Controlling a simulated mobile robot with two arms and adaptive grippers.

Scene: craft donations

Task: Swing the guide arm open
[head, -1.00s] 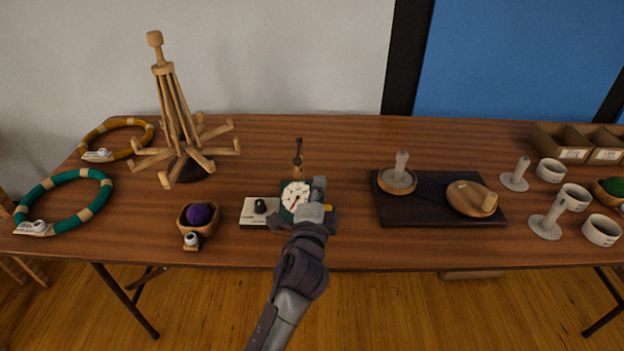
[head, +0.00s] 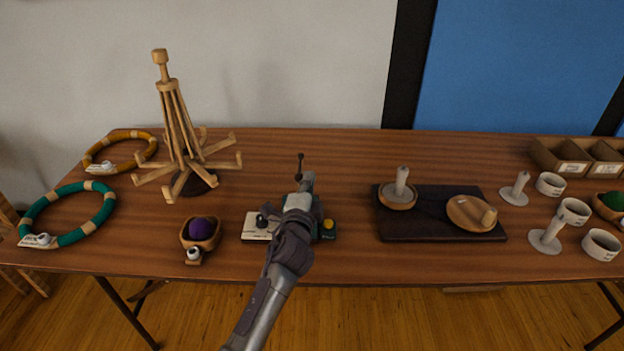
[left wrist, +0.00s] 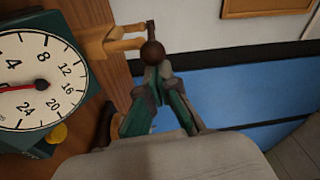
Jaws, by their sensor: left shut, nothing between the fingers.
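The guide arm is a short wooden bar (left wrist: 122,43) with a dark brown ball knob (left wrist: 153,53), on a wooden block by the dial device. In the head view the dark knobbed end (head: 300,160) shows just beyond my left gripper (head: 307,180). In the left wrist view my left gripper (left wrist: 158,72) is shut and empty, its tips right at the ball; I cannot tell whether they touch it. The green device with its white numbered dial (left wrist: 38,82) and red needle is at left there. In the head view my arm hides most of it. My right gripper is out of view.
A wooden skein stand (head: 178,130), two yarn rings and a bowl with a purple ball (head: 201,229) are at the left. A dark board (head: 425,228) with wooden pieces lies at the right, with white cups and holders beyond. Bare tabletop lies behind the device.

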